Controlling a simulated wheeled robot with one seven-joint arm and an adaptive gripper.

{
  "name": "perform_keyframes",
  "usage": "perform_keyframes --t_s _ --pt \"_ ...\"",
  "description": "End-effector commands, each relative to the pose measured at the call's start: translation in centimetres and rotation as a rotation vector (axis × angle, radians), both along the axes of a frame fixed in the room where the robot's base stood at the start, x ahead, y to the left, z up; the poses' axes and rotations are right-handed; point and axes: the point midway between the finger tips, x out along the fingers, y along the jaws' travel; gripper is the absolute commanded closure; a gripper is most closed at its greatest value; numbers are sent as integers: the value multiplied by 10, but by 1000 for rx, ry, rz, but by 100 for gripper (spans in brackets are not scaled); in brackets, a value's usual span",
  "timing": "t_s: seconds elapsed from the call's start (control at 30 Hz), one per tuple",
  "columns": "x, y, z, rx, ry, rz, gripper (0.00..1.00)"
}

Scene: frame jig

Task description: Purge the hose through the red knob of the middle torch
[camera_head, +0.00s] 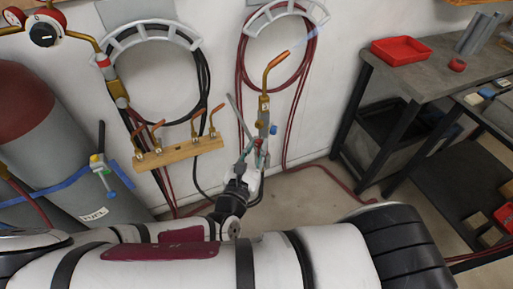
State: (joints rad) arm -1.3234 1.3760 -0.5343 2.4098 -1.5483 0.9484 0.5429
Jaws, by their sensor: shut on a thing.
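A brass torch (264,103) with a copper tip (276,68) stands upright in front of the wall at the picture's middle. A faint bluish streak (303,40) runs up and right from its tip. A blue knob (273,130) shows on its right side. My gripper (257,150) is at the torch's lower end, shut on what looks like its red knob (259,142), of which only a small bit of red shows. The fingers hide most of the knob and the torch's base.
A wooden rack (180,152) with several copper tips is left of my gripper. Hoses hang in coils on white wall hangers (150,33). A grey cylinder (55,140) with a blue strap stands left. A workbench (430,80) with a red tray (401,51) is right.

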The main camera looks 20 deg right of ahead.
Motion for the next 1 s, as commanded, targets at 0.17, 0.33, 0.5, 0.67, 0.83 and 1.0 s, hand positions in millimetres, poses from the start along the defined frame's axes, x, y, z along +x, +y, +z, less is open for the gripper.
perform_keyframes --t_s 0.17,0.33,0.5,0.67,0.83,1.0 --pt "-1 -1 1 61 -59 -2 100" --pt "-2 -1 2 157 -153 -3 100" --pt "-3 -1 2 271 -266 -2 100" --pt "-3 -2 2 380 -373 -1 100" --pt "-3 -2 1 495 -485 -2 100" --pt "-4 -2 1 606 -594 -2 100"
